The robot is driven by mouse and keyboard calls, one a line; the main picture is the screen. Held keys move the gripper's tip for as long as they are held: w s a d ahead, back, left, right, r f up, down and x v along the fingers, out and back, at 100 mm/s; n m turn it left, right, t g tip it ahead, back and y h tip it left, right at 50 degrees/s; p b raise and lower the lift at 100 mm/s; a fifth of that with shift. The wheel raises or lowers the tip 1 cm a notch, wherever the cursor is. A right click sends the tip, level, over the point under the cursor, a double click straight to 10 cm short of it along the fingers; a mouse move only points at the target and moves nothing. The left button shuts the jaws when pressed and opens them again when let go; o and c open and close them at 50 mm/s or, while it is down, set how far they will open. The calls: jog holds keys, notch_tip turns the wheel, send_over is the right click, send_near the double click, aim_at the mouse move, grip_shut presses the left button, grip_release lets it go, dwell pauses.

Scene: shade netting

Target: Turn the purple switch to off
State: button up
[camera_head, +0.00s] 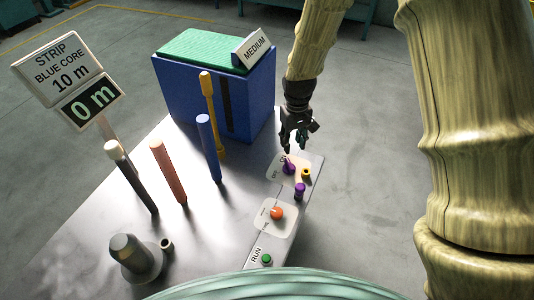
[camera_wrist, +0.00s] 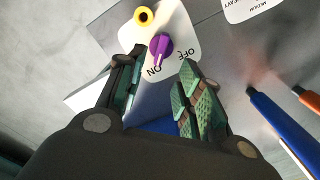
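The purple switch (camera_head: 289,167) is a round knob on a pale plate near the right edge of the metal table. In the wrist view the purple switch (camera_wrist: 161,45) has a ridge whose lower end points toward the printed ON, with OFF to its right. My gripper (camera_head: 297,147) is just above and behind the switch in the head view. In the wrist view my gripper (camera_wrist: 156,66) is open, with its two fingers apart and nothing between them; the switch shows just beyond the fingertips. I cannot tell whether anything touches.
A yellow ring-like knob (camera_head: 305,174) and another purple piece (camera_head: 299,190) stand close by the switch. An orange knob (camera_head: 277,213) and a green RUN button (camera_head: 266,258) are nearer. Upright rods, a blue box (camera_head: 185,95) and a 0 m display (camera_head: 90,101) stand left.

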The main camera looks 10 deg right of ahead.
aim_at(290, 164)
jog(key=shift+a+f+p, duration=0.15)
jog(key=shift+f+p, duration=0.9)
jog(key=shift+f, duration=4.2)
grip_shut()
